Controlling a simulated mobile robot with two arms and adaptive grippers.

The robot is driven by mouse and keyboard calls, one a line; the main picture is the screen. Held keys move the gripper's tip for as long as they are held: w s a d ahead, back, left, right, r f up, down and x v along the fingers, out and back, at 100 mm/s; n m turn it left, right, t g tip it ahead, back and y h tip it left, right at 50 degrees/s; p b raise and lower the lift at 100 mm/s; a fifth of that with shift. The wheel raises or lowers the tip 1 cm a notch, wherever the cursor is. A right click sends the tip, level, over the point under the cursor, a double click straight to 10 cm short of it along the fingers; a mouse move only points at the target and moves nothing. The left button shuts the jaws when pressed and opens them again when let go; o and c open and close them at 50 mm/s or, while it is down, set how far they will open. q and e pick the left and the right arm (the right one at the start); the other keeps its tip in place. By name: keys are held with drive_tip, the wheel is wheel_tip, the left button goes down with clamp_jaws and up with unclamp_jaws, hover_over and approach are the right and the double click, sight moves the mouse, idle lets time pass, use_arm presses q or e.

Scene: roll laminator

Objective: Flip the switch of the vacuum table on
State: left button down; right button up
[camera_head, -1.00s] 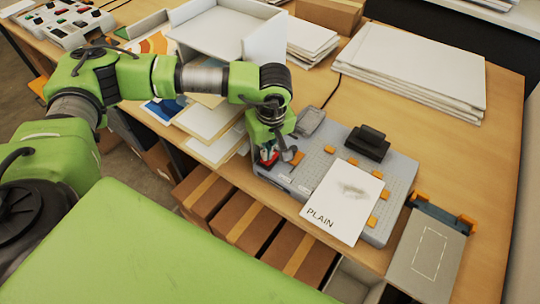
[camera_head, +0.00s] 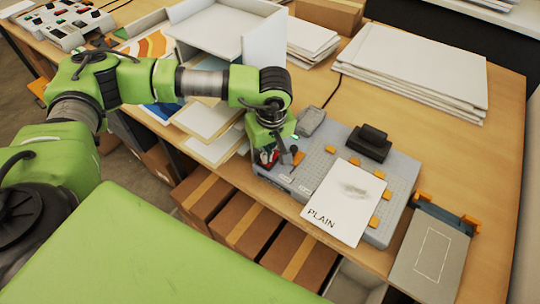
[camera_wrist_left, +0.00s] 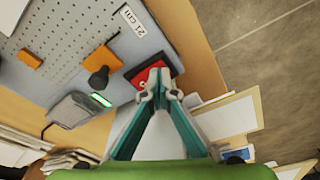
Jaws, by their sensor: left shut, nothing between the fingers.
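The vacuum table (camera_head: 318,160) is a grey perforated plate with orange stops, lying on the wooden desk. Its switch (camera_wrist_left: 140,76) is a red rocker in a black frame at the corner of the plate, partly hidden by my fingers in the left wrist view. My left gripper (camera_wrist_left: 160,82) is shut and empty, its tips at or just above the switch; I cannot tell whether they touch. The left gripper (camera_head: 267,159) also shows in the head view, over the near-left corner. A green light (camera_wrist_left: 101,100) glows beside the switch. My right gripper is not in view.
A sheet marked PLAIN (camera_head: 342,202) lies on the plate, with a black-handled block (camera_head: 370,142) behind it. A white tray (camera_head: 222,35) and paper stacks (camera_head: 415,68) are behind. Boxes (camera_head: 246,228) sit below the desk edge.

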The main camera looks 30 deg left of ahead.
use_arm(q)
wheel_tip(320, 180, up, 7)
drive_tip(key=p, duration=0.3)
idle(0.5)
drive_tip(key=shift+d, duration=0.1)
idle(0.4)
